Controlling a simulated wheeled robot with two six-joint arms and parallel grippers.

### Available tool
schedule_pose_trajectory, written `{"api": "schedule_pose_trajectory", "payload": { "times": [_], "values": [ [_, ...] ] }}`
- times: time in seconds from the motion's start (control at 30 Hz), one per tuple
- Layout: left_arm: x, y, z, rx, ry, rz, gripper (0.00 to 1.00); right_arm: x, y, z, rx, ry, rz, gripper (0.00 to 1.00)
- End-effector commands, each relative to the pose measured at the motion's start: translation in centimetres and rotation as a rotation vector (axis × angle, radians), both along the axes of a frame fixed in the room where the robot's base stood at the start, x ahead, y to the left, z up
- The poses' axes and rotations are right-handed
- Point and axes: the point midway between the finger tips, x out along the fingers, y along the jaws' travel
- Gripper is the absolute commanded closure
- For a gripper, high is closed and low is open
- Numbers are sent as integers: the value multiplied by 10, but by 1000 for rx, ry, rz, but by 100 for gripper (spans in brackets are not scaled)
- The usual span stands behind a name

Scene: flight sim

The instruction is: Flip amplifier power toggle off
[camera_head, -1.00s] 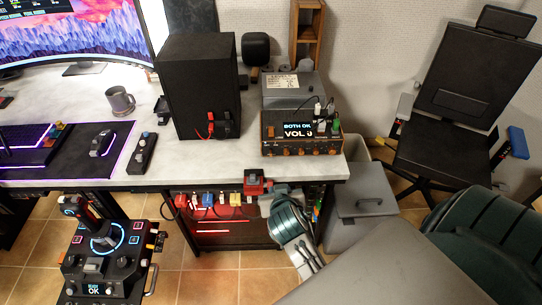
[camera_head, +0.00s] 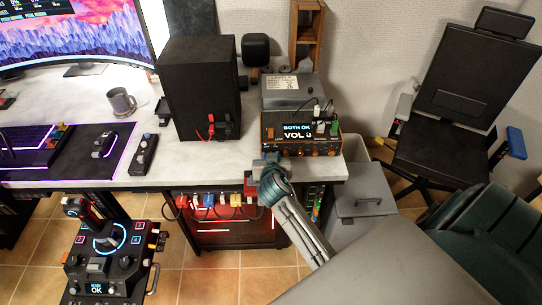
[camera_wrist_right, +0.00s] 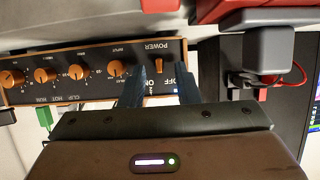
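The amplifier (camera_head: 328,146) is a black box with a wooden-orange trim, orange knobs and a lit display, at the right end of the desk. In the right wrist view its front panel (camera_wrist_right: 85,68) appears upside down. The orange power toggle (camera_wrist_right: 158,62) sits beside the POWER, ON and OFF labels. My right gripper (camera_wrist_right: 160,80) is open, with one dark fingertip on each side of the toggle and a gap around it. In the head view my right gripper (camera_head: 268,161) is at the desk edge by the amplifier's lower left corner. My left gripper is not in view.
A red block with a grey part (camera_wrist_right: 268,48) is close to the right gripper at the desk edge. A black speaker (camera_head: 198,88) stands left of the amplifier. A grey device (camera_head: 290,92) is behind it, and cables plug into its top right. A grey bin (camera_head: 362,205) stands beside the desk.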

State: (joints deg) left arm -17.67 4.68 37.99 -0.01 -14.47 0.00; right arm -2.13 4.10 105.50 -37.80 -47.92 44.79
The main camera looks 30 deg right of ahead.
Motion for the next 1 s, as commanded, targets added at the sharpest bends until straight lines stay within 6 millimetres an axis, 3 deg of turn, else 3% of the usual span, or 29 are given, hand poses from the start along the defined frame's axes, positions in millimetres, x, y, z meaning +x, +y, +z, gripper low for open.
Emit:
{"api": "schedule_pose_trajectory", "payload": {
  "times": [0.3, 0.43, 0.47, 0.67, 0.8, 1.0],
  "values": [
    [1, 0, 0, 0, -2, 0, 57, 2, -1, -1, 1, 0, 0, 73],
    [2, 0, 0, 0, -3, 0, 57, 2, -1, -1, 1, 0, 0, 98],
    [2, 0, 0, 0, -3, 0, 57, 2, -1, -1, 1, 1, 0, 100],
    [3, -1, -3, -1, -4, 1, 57, 3, 0, -2, 2, 0, -10, 100],
    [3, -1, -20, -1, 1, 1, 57, 6, 3, -7, 4, -3, -88, 100],
    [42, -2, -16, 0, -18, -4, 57, 9, 7, -5, 2, -1, -224, 100]
  ]
}}
